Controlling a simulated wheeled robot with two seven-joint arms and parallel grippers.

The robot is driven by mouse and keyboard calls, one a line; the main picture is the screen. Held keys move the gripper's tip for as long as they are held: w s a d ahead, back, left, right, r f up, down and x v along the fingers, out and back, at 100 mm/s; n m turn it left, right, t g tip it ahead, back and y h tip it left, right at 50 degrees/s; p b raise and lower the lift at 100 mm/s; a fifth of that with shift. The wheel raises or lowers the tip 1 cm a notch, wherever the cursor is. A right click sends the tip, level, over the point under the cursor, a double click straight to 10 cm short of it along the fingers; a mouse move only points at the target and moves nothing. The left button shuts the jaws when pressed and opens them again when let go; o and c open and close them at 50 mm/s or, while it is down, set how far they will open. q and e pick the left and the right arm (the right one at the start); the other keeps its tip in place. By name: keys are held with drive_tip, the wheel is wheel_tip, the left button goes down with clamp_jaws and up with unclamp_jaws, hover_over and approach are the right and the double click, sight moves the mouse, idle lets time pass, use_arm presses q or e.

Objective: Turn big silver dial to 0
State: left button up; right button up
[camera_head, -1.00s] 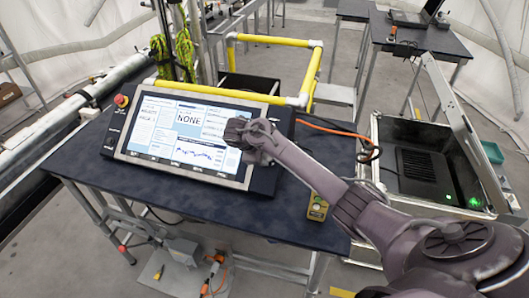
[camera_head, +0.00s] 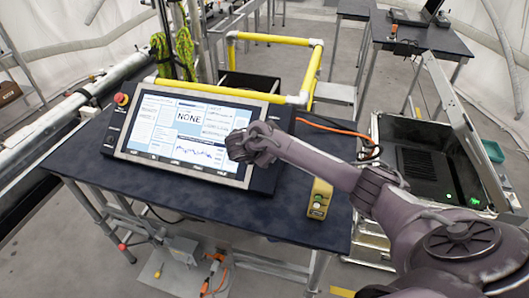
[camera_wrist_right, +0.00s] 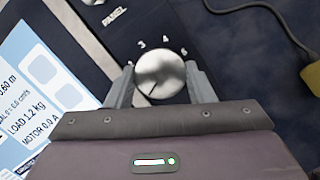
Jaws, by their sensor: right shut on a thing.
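The big silver dial (camera_wrist_right: 160,73) is round and sits on the black right part of the control panel, in the right wrist view. In the head view my right gripper (camera_head: 236,146) is at the screen's right edge and hides the dial. My left gripper is not in view.
The panel's screen (camera_head: 180,130) reads NONE. A red emergency button (camera_head: 121,99) is at its left. A yellow control box (camera_head: 319,200) stands on the dark table (camera_head: 150,195), below my forearm. An orange cable (camera_head: 335,128) runs behind the arm. Yellow rails (camera_head: 225,90) stand behind the panel.

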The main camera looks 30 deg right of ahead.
drive_tip(key=shift+n+t+b, duration=0.5)
drive_tip(key=shift+n, duration=1.7)
drive_tip(key=o, duration=1)
drive_tip(key=shift+c, duration=0.2)
drive_tip(key=shift+s, duration=0.1)
drive_tip(key=p+v, duration=0.1)
drive_tip(key=v, duration=0.6)
drive_tip(key=shift+s+a+r, duration=0.2)
drive_tip(key=shift+r, duration=0.1)
